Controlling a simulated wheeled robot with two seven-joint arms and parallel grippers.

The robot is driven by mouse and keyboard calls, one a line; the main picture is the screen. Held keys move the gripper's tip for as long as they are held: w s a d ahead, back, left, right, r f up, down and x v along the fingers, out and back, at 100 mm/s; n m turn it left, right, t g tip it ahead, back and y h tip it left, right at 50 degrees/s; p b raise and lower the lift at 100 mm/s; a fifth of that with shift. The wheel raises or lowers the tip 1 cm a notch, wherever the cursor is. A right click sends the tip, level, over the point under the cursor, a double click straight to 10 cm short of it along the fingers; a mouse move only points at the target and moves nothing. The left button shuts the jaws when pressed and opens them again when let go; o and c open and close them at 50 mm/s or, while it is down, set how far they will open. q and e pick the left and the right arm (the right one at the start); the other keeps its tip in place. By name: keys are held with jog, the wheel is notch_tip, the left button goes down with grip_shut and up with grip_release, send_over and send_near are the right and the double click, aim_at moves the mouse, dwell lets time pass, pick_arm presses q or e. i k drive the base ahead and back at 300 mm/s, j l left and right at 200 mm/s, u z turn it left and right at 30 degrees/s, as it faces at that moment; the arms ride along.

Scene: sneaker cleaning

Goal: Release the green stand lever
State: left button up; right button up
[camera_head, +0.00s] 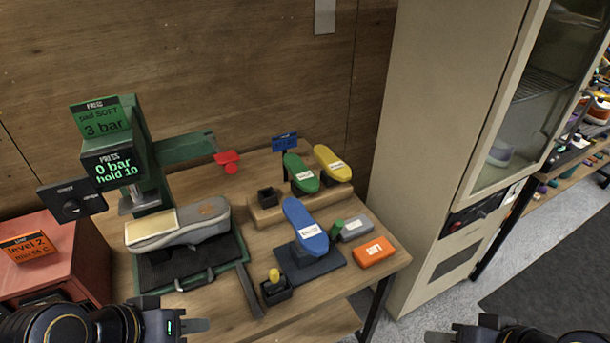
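The green press stand (148,165) stands at the left of the wooden table. A green lever arm (185,148) reaches out from it to the right, with a red handle (229,161) at its end. A grey sneaker (207,218) with a pale pad on it lies on the dark base under the press. My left gripper (197,326) is at the bottom edge, in front of the base and well away from the lever. One finger shows clearly; its opening cannot be made out. My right gripper (438,338) is cut off at the bottom edge, right of the table, far from the lever.
A red box (62,262) stands at the left. Blue (306,230), green (300,172) and yellow (333,163) shoe-sole shapes stand on the table's right, near an orange block (374,251). A beige cabinet (440,130) stands right of the table.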

aim_at(338, 225)
jog(key=k+j+z, duration=0.1)
jog(key=j+z, duration=0.15)
jog(key=j, duration=0.2)
jog(key=k+j+z, duration=0.25)
jog(key=j, duration=0.15)
jog(key=k+j+z, duration=0.1)
jog(key=j+z, duration=0.15)
jog(key=j, duration=0.2)
jog(key=k+j+z, duration=0.25)
jog(key=i+l+u, duration=0.1)
jog(key=u, duration=0.3)
jog(key=l+u, duration=0.3)
jog(key=u, duration=0.15)
jog(key=l+u, duration=0.2)
jog(key=u, duration=0.2)
jog(key=i+l, duration=0.05)
